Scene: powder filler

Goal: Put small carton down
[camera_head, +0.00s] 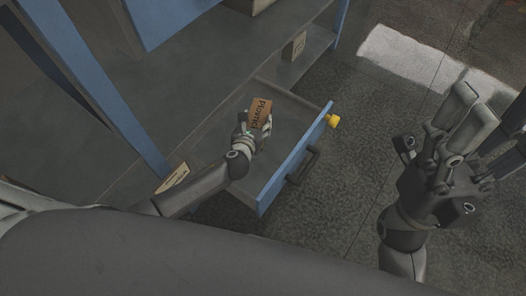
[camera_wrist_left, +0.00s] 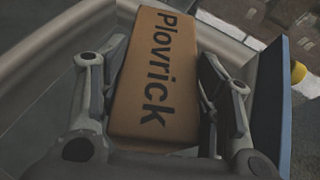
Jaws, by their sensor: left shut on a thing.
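The small carton (camera_head: 261,112) is brown cardboard with the dark word "Plovrick" on it. It sits in my left gripper (camera_head: 247,136), over the open drawer. In the left wrist view the carton (camera_wrist_left: 154,82) lies between the two fingers of the left gripper (camera_wrist_left: 160,100), which are shut on its sides. I cannot tell whether the carton touches the drawer floor. My right gripper (camera_head: 462,120) is raised at the right, outside the drawer, with its fingers apart and nothing seen between them.
Another carton (camera_head: 294,46) stands on the shelf behind. A label or box (camera_head: 172,178) lies near my left forearm. Blue posts (camera_head: 105,85) rise at the left.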

